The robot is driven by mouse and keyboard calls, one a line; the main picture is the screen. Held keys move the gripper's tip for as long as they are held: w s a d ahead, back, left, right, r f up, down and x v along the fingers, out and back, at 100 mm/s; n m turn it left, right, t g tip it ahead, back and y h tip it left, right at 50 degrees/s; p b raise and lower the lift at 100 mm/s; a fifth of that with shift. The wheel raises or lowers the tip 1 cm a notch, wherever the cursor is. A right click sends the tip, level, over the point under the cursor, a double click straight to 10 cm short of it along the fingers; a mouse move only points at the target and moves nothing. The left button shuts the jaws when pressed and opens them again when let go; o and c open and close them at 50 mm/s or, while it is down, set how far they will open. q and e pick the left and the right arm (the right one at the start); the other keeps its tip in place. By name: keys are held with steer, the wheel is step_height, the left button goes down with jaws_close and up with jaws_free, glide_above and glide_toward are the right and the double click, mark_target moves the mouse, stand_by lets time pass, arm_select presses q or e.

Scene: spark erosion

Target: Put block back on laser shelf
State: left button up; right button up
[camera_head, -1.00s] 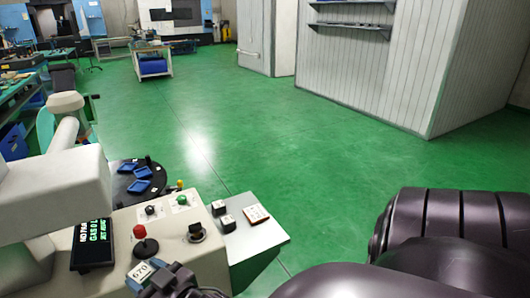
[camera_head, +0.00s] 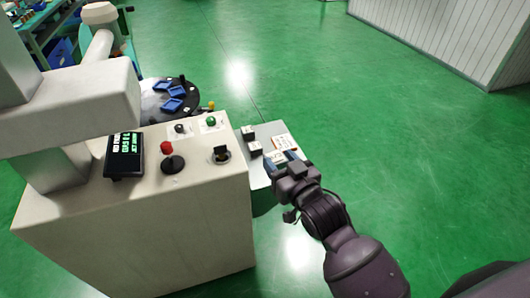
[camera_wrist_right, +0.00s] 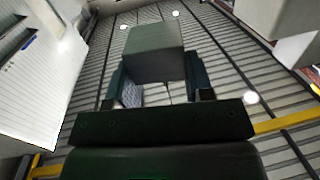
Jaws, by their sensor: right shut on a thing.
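My right gripper (camera_head: 285,163) is shut on a small pale block (camera_head: 274,159), which shows partly between the fingers in the head view. In the right wrist view the block (camera_wrist_right: 153,50) is a plain grey box between the two dark fingers. The gripper is over the front right part of the laser shelf (camera_head: 267,130), a grey ledge on the right side of the beige machine. I cannot tell whether the held block touches the shelf. Two similar blocks (camera_head: 249,132) (camera_head: 255,148) stand on the shelf, left of the gripper. My left gripper is out of view.
A flat card with red marks (camera_head: 284,142) lies on the shelf just behind the gripper. The beige machine (camera_head: 200,230) carries a red-topped joystick (camera_head: 170,155), knobs and a dark display (camera_head: 125,155). A dark round table (camera_head: 165,100) holds blue trays. Green floor lies open at right.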

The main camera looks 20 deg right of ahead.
steer(key=w+d+n+g+y+b, duration=0.1)
steer(key=w+d+n+y+b, duration=0.2)
steer(key=w, duration=1.3)
steer(key=shift+y, duration=0.4)
step_height(320, 180, down, 15)
steer(key=b, duration=0.2)
steer(key=shift+r+b, duration=0.15)
steer(key=shift+b, duration=0.15)
steer(key=shift+f, duration=0.6)
step_height(320, 180, down, 3)
steer(key=shift+f+b, duration=0.2)
steer(key=shift+b, duration=0.5)
steer(key=shift+r, duration=0.15)
steer(key=shift+f, duration=0.2)
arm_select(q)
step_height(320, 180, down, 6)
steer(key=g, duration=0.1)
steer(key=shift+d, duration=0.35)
arm_select(e)
steer(key=o, duration=1.3)
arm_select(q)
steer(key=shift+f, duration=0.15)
